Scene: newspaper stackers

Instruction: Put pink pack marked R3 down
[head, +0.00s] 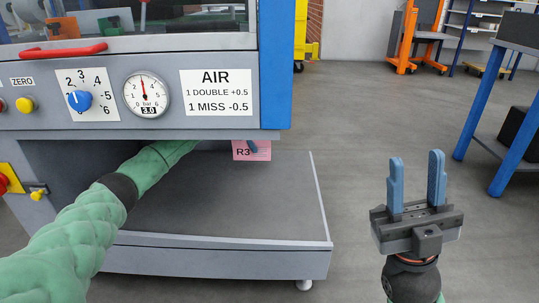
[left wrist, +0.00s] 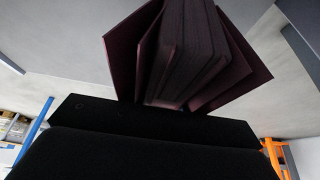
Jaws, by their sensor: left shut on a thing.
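The pink pack marked R3 (head: 251,152) shows just below the machine's front panel, over the lower shelf; the panel edge hides its upper part. My left arm reaches under the panel. In the left wrist view the pack (left wrist: 185,55) looks dark maroon, with fanned leaves beyond the black gripper body. I cannot tell whether the pack touches the shelf. My right gripper (head: 416,180) is open and empty, fingers up, over the floor at the right.
The grey lower shelf (head: 225,205) has a raised light rim at its front and right; its visible surface is bare. The machine panel (head: 160,95) with a dial, gauge and AIR sign overhangs it. A blue-legged table (head: 484,110) stands at the right. Floor between is clear.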

